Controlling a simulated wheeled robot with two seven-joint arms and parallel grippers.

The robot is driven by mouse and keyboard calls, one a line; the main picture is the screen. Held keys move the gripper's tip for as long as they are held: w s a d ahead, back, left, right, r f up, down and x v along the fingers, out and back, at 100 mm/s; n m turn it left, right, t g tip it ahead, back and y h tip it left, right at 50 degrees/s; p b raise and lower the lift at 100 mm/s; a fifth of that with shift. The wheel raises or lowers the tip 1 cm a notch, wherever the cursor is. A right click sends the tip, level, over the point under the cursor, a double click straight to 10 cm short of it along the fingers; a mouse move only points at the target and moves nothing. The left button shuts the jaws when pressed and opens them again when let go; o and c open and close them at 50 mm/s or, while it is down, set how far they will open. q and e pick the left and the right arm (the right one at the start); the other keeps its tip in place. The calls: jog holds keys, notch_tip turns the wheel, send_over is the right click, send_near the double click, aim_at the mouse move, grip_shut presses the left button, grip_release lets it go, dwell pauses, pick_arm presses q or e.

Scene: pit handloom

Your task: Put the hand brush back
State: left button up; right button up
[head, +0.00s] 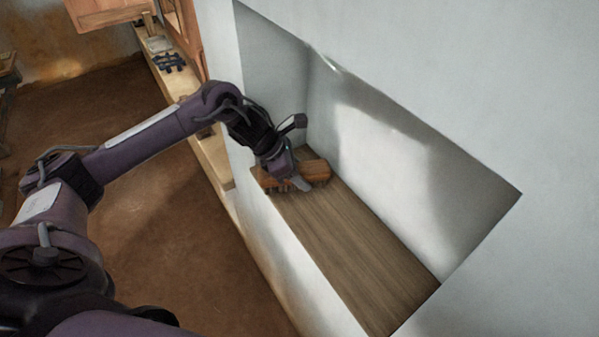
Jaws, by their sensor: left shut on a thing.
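The hand brush (317,171) has a brown wooden body and is at the far left end of a recessed niche in the white wall. It is at the wooden shelf board, and I cannot tell whether it rests on it or is just above. My left gripper (291,180) reaches into the niche from the left and is shut on the brush. The gripper hides part of the brush. The niche's wooden shelf (345,243) is bare in its middle and near end. My right gripper is not in view.
The niche's back wall (390,165) and side walls close in around the shelf. A wooden ledge (212,160) runs along the wall at left, with a dark blue object (170,62) at its far end. The brown floor (180,240) is clear below.

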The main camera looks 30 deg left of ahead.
pick_arm(q)
jog(key=o, duration=1)
jog(key=shift+f, duration=0.1)
jog(key=shift+r, duration=0.2)
jog(key=shift+s+a+r, duration=0.1)
jog(key=shift+a+r, duration=0.1)
jog(key=b+v, duration=0.3)
jog(key=v, duration=0.7)
jog(key=shift+s+a+r, duration=0.1)
jog(key=shift+s+r, duration=0.05)
jog(key=shift+r, duration=0.15)
jog(key=shift+s+a+r, duration=0.1)
jog(key=shift+r, duration=0.2)
